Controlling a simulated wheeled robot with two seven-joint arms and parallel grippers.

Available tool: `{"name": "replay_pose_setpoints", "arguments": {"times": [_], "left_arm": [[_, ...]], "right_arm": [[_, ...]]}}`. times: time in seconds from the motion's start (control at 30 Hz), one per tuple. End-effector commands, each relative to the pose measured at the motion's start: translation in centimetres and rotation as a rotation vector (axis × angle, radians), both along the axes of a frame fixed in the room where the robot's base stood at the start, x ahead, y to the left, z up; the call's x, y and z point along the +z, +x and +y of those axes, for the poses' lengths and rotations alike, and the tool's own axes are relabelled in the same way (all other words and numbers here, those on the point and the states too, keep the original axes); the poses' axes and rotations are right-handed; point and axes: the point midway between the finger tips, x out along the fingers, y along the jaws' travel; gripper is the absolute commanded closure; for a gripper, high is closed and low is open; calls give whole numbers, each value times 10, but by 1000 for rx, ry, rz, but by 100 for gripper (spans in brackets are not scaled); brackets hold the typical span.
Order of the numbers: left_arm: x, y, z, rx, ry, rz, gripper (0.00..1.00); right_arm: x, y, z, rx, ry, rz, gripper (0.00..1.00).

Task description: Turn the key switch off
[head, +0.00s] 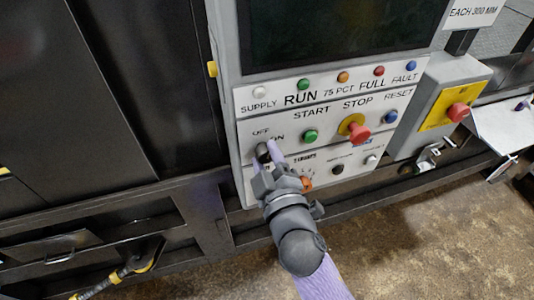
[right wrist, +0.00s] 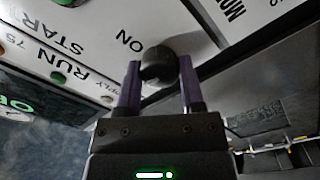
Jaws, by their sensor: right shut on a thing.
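The key switch (head: 262,149) is a small dark knob on the light control panel (head: 246,188), by the OFF and ON labels. In the right wrist view the knob (right wrist: 158,63) sits between the two purple fingers, below the ON label. My right gripper (head: 269,152) is shut on the knob, one finger on each side, and partly hides it in the head view. The exact angle of the key is hard to tell. My left gripper is not in view.
Close to the right are the green START button (head: 310,136) and the red STOP button (head: 358,132) on its yellow collar. A second red button (head: 458,112) is on a grey box at the right. A dark screen (head: 340,30) is above. Open floor (head: 430,235) lies in front.

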Motion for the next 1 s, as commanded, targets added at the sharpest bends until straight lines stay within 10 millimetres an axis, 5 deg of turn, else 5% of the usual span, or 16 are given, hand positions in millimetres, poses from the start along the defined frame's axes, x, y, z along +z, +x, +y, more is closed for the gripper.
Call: {"name": "replay_pose_setpoints", "arguments": {"times": [0.4, 0.97, 1.0], "left_arm": [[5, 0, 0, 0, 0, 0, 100], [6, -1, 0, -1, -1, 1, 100], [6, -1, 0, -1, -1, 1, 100]], "right_arm": [[0, 0, 0, 0, -176, -58, 100], [0, 0, 0, 0, -204, -67, 100], [0, 0, 0, 0, -204, -67, 49]]}}
